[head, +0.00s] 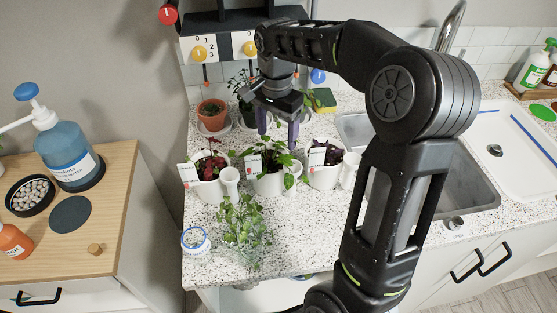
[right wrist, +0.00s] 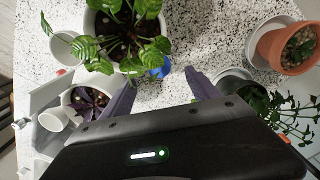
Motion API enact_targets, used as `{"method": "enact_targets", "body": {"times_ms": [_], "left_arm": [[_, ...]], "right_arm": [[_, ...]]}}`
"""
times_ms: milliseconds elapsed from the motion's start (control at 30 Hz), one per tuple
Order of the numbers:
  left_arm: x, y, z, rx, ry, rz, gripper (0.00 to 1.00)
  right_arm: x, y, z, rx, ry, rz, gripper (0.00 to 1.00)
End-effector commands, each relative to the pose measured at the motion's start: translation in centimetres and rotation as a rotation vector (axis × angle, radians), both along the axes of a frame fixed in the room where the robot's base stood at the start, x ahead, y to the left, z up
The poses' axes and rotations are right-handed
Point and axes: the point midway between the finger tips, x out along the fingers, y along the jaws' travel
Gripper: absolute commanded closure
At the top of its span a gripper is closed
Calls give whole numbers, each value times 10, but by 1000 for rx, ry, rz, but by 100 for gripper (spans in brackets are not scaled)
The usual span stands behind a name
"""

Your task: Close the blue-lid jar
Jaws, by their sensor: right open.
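A small white jar (head: 195,240) with blue markings stands open near the front left of the speckled counter, with pale contents showing. A blue piece (right wrist: 160,68), which looks like the lid, lies on the counter beside the middle white pot in the right wrist view, partly under leaves. In the head view I cannot make it out behind the plant and gripper. My right gripper (head: 278,128) points down behind the middle potted plant. In the right wrist view its purple fingers (right wrist: 160,92) are apart and empty, with the blue piece between and beyond the tips. My left gripper is not in view.
White pots (head: 268,184) with labelled plants stand in a row by white cups. A terracotta pot (head: 211,118) and a dark pot stand behind. A leafy plant (head: 243,225) is in front. The sink (head: 440,160) is right; a wooden cabinet (head: 105,230) is left.

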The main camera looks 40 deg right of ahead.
Motion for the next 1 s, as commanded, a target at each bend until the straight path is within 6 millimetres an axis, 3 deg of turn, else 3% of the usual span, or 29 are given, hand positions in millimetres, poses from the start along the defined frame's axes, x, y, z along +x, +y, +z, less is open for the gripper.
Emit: {"method": "enact_targets", "body": {"times_ms": [367, 767, 1000], "left_arm": [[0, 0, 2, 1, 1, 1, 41], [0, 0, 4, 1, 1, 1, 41], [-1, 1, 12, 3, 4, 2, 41]], "right_arm": [[-1, 0, -25, 0, 2, -1, 30], [-1, -1, -32, 1, 1, 0, 30], [-3, -4, -64, 0, 5, 0, 30]]}}
